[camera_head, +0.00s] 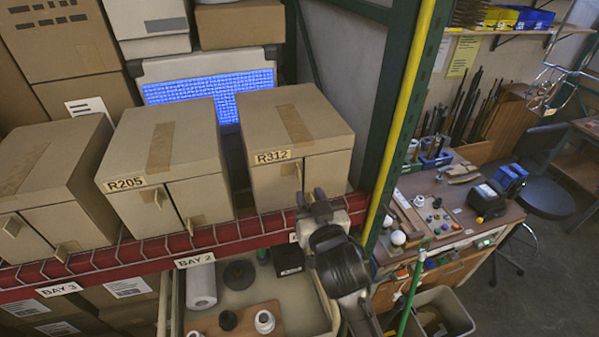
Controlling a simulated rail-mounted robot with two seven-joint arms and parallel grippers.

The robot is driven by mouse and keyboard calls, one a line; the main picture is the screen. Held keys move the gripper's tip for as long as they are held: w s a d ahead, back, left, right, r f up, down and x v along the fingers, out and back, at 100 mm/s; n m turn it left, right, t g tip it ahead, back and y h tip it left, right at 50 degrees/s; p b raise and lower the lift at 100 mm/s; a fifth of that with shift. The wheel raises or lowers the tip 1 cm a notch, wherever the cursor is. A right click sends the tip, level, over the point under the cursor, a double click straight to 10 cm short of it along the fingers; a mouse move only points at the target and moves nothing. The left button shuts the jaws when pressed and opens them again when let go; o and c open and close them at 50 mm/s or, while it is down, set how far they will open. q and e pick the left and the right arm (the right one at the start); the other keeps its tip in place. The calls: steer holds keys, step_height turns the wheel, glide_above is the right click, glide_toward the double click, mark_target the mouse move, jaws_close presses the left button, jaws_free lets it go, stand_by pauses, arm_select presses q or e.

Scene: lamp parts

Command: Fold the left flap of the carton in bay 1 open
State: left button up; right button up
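The bay 1 carton (325,165), marked R312, stands on the red-edged shelf at the right end of the row. Its top is taped, and its two front flaps look closed, meeting at a vertical seam. The left flap (272,187) has a small tab (291,168) near the seam. My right gripper (310,196) is in front of the carton's lower front, just below the tab. Its two dark fingertips look apart, with nothing seen between them. It hides part of the shelf edge and most of the bay label there. My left gripper is not in view.
Carton R205 (168,165) stands to the left, above the BAY 2 label, with another carton (50,190) beyond it. A green and yellow rack post (400,110) rises close on the right. A tray (250,297) with lamp parts lies below the shelf.

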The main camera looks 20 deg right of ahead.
mark_target(299, 175)
steer(key=w, duration=0.2)
steer(key=w+p, duration=0.1)
steer(key=w, duration=0.5)
steer(key=shift+d, duration=0.3)
steer(key=shift+c, duration=0.2)
jaws_close()
